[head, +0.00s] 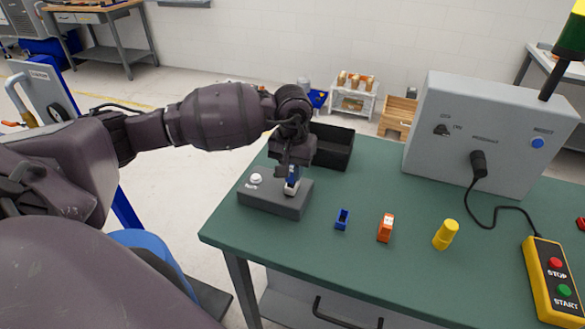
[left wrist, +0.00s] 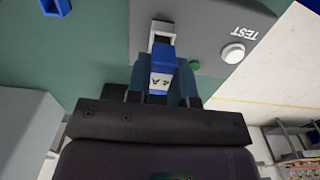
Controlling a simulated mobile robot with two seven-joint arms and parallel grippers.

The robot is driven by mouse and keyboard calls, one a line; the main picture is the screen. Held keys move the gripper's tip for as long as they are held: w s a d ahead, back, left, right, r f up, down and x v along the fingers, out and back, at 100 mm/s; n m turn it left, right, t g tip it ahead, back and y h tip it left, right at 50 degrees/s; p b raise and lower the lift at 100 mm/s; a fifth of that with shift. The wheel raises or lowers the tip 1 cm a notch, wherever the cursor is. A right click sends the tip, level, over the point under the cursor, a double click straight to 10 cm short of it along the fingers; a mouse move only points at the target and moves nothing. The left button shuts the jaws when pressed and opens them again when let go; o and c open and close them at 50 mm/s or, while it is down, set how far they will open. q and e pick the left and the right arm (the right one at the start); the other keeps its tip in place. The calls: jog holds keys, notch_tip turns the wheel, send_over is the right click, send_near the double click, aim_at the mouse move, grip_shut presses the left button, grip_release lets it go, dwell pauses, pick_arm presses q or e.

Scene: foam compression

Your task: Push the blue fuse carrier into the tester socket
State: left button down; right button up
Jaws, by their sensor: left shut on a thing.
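My left gripper (head: 291,175) is over the grey tester (head: 262,201) at the table's left end, pointing down. It is shut on the blue fuse carrier (head: 291,186), which carries a white label. In the left wrist view the carrier (left wrist: 162,55) sits between the fingers, its far end at the light-coloured socket (left wrist: 163,29) on the tester's top. The two look lined up and touching, but I cannot tell how deep the carrier is in. The tester has a white TEST button (left wrist: 233,53) and a small green spot (left wrist: 195,65). My right gripper is not in view.
A small blue piece (head: 342,219), an orange piece (head: 385,228) and a yellow cylinder (head: 445,235) stand on the green table right of the tester. A black bin (head: 332,147) is behind it. A grey control box (head: 485,135) and a yellow STOP/START pendant (head: 553,280) are at right.

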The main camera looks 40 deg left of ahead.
pick_arm(q)
jog(key=shift+f, duration=0.25)
jog(key=shift+f, duration=0.15)
jog(key=shift+f+b, duration=0.2)
jog(key=shift+b, duration=0.2)
jog(key=shift+f, duration=0.25)
jog(key=c, duration=1.4)
grip_release()
jog(key=o, duration=0.5)
